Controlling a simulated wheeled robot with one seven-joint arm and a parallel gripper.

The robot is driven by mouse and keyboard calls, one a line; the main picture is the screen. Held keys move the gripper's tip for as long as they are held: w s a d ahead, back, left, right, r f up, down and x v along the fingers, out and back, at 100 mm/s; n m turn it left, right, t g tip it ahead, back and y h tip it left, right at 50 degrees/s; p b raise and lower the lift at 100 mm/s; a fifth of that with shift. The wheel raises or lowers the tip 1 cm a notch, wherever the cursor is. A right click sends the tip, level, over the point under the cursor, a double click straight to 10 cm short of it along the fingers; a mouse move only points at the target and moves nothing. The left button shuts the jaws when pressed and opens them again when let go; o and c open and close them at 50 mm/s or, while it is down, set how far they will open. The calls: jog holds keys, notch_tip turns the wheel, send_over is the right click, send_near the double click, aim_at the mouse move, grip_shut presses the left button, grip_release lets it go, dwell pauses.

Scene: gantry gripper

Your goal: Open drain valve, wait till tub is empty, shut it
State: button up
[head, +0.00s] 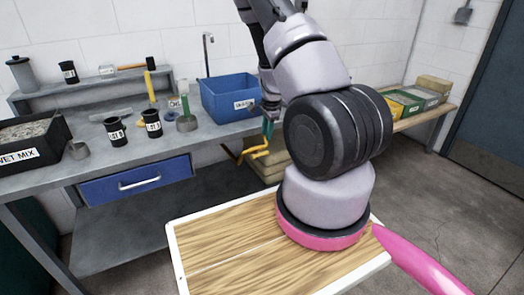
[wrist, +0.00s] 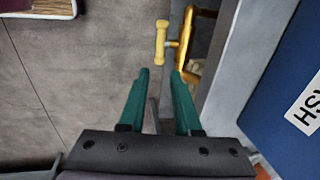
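The blue tub (head: 222,98) stands on the grey bench under a tap; its water level cannot be made out. Its labelled side also shows at the right of the wrist view (wrist: 285,75). A golden drain pipe (wrist: 200,35) with a yellow T-shaped valve handle (wrist: 161,45) shows ahead of my gripper in the wrist view. In the head view the yellow valve parts (head: 256,153) hang off the bench's front edge. My gripper (wrist: 160,76) is open and empty, its green fingers short of the handle, which lies roughly in line with the gap. The fingers are partly hidden in the head view.
The grey bench (head: 95,168) has a blue drawer (head: 135,182) below. Black cups (head: 115,131), a wet mix tray (head: 30,140) and small tools stand on it.

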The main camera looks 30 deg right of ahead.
aim_at(264, 153)
jog(key=f, duration=0.3)
jog(key=w+f, duration=0.1)
jog(key=f, duration=0.5)
jog(key=shift+w+f, duration=0.2)
jog(key=shift+w, duration=0.2)
grip_shut()
